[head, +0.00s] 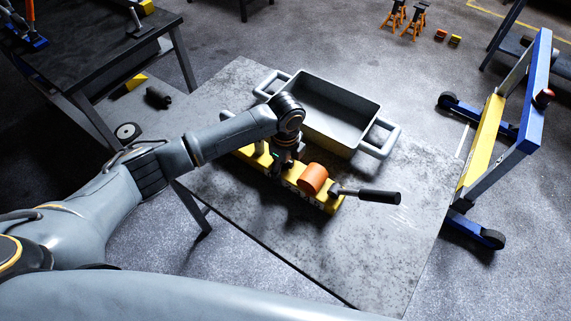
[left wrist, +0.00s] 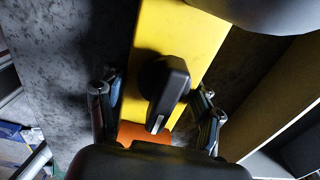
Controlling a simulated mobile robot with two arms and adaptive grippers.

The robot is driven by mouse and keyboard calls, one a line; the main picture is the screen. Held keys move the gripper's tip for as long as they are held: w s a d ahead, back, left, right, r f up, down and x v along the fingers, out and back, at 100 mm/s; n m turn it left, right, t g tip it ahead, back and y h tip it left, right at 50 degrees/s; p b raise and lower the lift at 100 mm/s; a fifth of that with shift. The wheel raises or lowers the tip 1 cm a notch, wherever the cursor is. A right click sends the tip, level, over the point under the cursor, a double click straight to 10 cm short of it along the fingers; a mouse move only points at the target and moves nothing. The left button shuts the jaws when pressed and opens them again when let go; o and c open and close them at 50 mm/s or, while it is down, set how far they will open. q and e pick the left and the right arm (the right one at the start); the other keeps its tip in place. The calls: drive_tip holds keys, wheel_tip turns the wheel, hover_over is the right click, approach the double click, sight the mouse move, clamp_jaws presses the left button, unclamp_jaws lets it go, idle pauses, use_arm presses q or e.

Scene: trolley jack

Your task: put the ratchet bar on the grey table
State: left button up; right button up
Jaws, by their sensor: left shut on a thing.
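The ratchet bar (head: 335,205) is a long yellow bar with an orange cylinder (head: 313,178), a black-handled lever (head: 372,196) and dark lettering on its side. It lies level over the grey table (head: 385,250), in front of the grey tub; I cannot tell if it touches the tabletop. My left gripper (head: 282,168) points down at its middle and is shut on it. In the left wrist view the fingers (left wrist: 155,90) stand on both sides of the yellow bar (left wrist: 185,35), around a black knob (left wrist: 165,85). My right gripper is not in view.
A grey two-handled tub (head: 330,105) stands on the table behind the bar. The table's front right is clear. A dark workbench (head: 100,70) is at the left. A blue and yellow wheeled frame (head: 490,140) stands right. Orange jack stands (head: 414,22) are on the floor behind.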

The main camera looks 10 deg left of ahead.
use_arm(q)
drive_tip(key=o, duration=1.8)
wheel_tip(320, 180, up, 12)
drive_tip(key=shift+r+b, duration=0.1)
drive_tip(key=shift+b, duration=0.45)
drive_tip(key=shift+s, duration=0.1)
